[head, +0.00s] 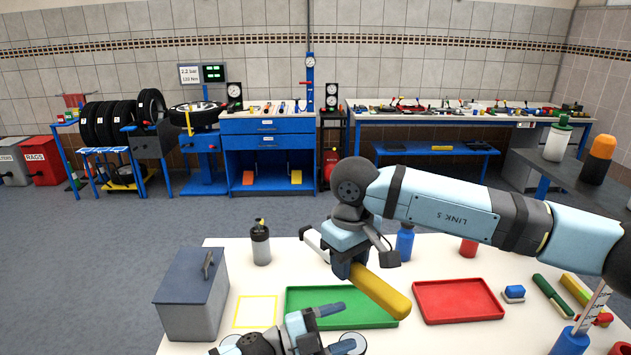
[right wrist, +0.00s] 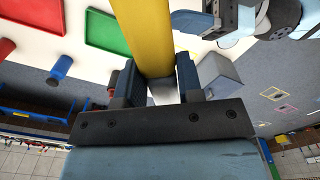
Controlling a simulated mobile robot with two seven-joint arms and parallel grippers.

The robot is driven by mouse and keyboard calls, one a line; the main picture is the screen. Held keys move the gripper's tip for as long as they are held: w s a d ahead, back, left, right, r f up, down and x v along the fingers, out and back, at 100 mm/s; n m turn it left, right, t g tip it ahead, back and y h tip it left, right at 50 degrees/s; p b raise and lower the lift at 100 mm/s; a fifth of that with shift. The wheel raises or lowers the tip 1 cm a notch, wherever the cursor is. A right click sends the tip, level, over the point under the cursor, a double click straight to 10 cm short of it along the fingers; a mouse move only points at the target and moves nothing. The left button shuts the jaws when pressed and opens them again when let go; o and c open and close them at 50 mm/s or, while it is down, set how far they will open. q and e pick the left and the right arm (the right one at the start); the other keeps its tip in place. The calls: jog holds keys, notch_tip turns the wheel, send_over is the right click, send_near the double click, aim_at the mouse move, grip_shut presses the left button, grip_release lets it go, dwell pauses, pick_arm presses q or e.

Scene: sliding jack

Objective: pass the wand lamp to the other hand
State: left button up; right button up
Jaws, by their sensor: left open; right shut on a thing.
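The wand lamp (head: 382,291) is a yellow bar. My right gripper (head: 356,266) is shut on it above the table, and the bar slants down to the right in the head view. In the right wrist view the lamp (right wrist: 150,38) runs up the picture from between the fingers (right wrist: 154,82). My left gripper (head: 347,326) is open and empty, low in the head view, below and left of the lamp's free end and apart from it. Its finger also shows near the top of the right wrist view (right wrist: 192,21), beside the lamp.
On the white table (head: 225,262) are a grey metal box (head: 190,305), a green tray (head: 300,305), a red tray (head: 458,300), a dark bottle (head: 261,246) and a blue bottle (head: 404,243). Tools lie at the right. A yellow outlined square (head: 255,312) is empty.

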pick_arm(q)
jog(key=w+a+r+m+g+y, duration=0.65)
jog(key=w+a+m+y, duration=0.3)
jog(key=w+a, duration=0.45)
pick_arm(e)
jog(key=shift+a, duration=0.1)
jog(key=shift+d, duration=0.2)
pick_arm(q)
notch_tip(320, 180, up, 17)
jog(key=n+y, duration=0.6)
jog(key=y, duration=0.3)
send_over(316, 231)
jog(key=shift+t, duration=0.35)
notch_tip(316, 231, down, 12)
jog(key=shift+r, duration=0.1)
pick_arm(e)
jog(key=shift+a, duration=0.1)
